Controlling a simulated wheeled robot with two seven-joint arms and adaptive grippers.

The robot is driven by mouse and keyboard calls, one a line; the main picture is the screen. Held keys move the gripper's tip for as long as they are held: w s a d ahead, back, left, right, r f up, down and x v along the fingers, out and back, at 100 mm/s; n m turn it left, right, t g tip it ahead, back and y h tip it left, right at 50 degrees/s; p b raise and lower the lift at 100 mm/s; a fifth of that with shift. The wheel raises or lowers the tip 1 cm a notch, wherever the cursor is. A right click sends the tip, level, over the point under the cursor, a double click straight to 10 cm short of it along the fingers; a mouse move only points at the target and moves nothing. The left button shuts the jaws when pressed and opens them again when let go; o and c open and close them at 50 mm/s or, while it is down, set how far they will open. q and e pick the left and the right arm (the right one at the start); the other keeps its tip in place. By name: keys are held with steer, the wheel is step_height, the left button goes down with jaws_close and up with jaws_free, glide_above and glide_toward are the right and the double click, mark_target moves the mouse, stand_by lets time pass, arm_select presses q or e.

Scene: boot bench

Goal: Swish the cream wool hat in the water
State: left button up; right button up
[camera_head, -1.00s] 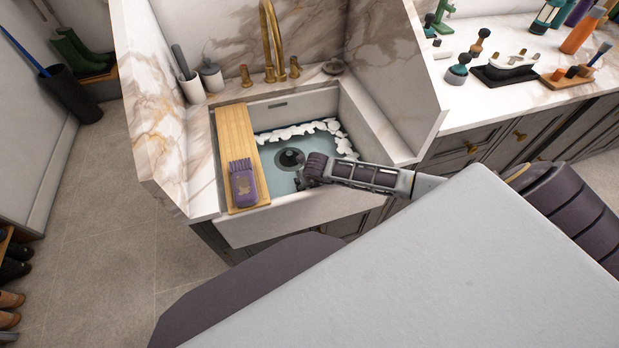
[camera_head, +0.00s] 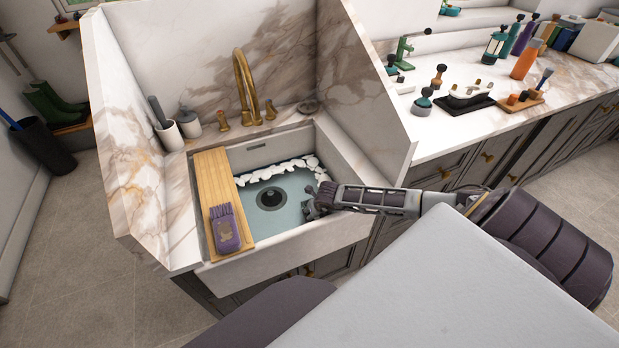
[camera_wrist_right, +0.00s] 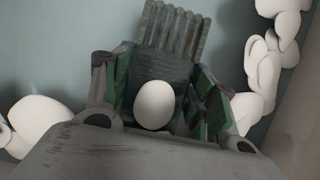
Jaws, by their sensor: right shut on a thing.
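The white sink (camera_head: 287,244) holds blue water (camera_head: 252,207) with a round dark drain and white foam along the back and right. My right gripper (camera_head: 312,208) is low in the sink, right of the drain. In the head view the hat is hardly distinguishable. My left gripper is not in view.
A wooden board (camera_head: 212,172) spans the sink's left side, with a fringed purple item (camera_head: 225,230) on its front end. A brass tap (camera_head: 246,85) stands behind. Marble side walls flank the sink. Bottles and small tools crowd the right counter.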

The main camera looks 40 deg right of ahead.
stand_by(0.3)
steer(key=a, duration=0.3)
steer(key=w+a+b, duration=0.1)
steer(key=a, duration=0.2)
steer(key=w+a+b, duration=0.1)
steer(key=a, duration=0.2)
steer(key=shift+w+a, duration=0.2)
steer(key=shift+a, duration=0.15)
steer(key=shift+r, duration=0.1)
step_height(320, 180, up, 9)
steer(key=p, duration=0.6)
stand_by(0.5)
stand_by(0.8)
step_height(320, 180, up, 8)
steer(key=p, duration=0.5)
stand_by(0.5)
